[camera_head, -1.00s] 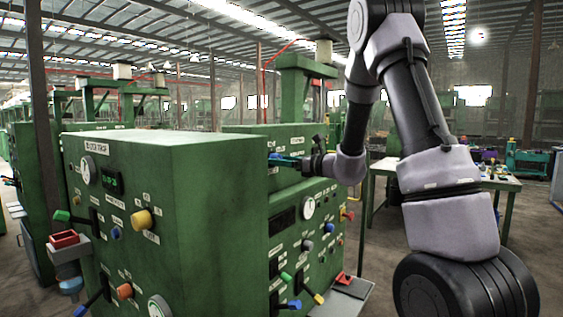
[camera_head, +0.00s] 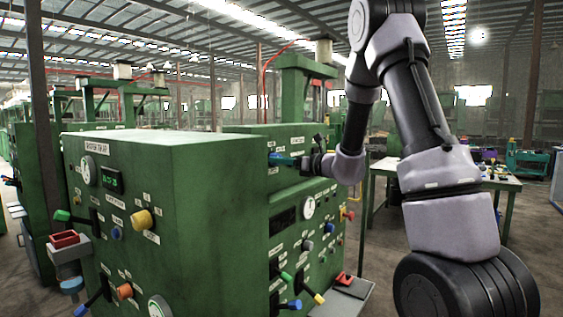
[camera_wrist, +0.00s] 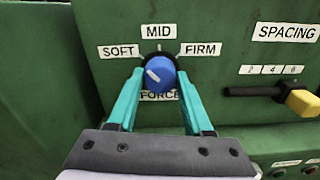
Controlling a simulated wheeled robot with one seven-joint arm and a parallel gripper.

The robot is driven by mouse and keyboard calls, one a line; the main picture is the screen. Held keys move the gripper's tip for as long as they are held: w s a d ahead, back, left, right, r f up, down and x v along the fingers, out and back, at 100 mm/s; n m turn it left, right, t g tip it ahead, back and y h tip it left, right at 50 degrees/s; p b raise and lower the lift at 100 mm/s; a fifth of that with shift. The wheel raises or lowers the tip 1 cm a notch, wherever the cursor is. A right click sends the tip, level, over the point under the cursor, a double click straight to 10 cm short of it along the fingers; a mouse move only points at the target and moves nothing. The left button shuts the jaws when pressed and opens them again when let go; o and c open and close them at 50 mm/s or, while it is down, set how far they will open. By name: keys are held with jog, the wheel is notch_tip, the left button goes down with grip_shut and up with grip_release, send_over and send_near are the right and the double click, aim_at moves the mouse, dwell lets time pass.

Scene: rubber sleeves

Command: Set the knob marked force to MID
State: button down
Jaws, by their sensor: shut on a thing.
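The blue force knob (camera_wrist: 159,76) sits on a green panel in the wrist view, above its FORCE label (camera_wrist: 159,96). Labels SOFT (camera_wrist: 118,51), MID (camera_wrist: 159,31) and FIRM (camera_wrist: 200,49) stand around it. The knob's white pointer slants to the upper left, on the SOFT side of MID. My gripper (camera_wrist: 159,80) has its teal fingers on either side of the knob and is shut on it. In the head view, my gripper (camera_head: 286,161) reaches the panel from the right, and the knob is small and partly hidden there.
A yellow-ended lever (camera_wrist: 300,102) under the SPACING label (camera_wrist: 286,32) lies right of my gripper. The green cabinet (camera_head: 215,190) stands left of my arm, with several knobs and levers on its faces. A table (camera_head: 490,182) stands behind my arm at the right.

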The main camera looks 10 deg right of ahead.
jog(key=m, duration=0.8)
jog(key=shift+m, duration=0.3)
dwell(0.3)
jog(key=shift+c, duration=1.6)
grip_release()
jog(key=shift+d, duration=0.1)
jog(key=v, duration=1)
jog(key=shift+s+d, duration=0.2)
jog(key=shift+s, duration=0.1)
